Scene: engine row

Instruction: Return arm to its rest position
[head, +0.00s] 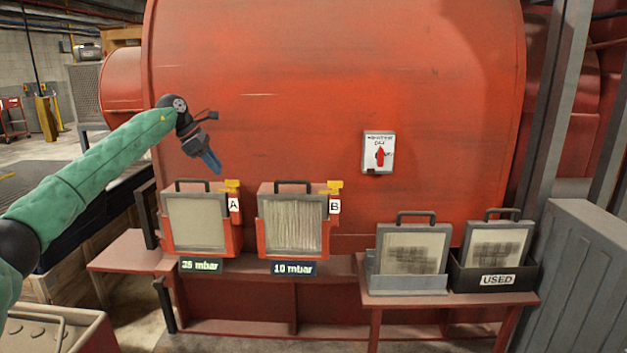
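My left arm, in a green sleeve, reaches in from the left in the head view. Its gripper (213,165), dark with blue fingertips, points down and to the right in front of the red tank (330,80). It is above the filter in slot A (195,222) and apart from it. The fingers overlap from this angle, so I cannot tell whether they are open or shut. I see nothing hanging from them. My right gripper is not in view.
Filter B (285,225) stands right of slot A, with yellow latches (334,187) by both. A switch (379,153) with a red handle is on the tank. A grey tray (405,284) and a USED bin (495,279) hold marked filters on the right bench.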

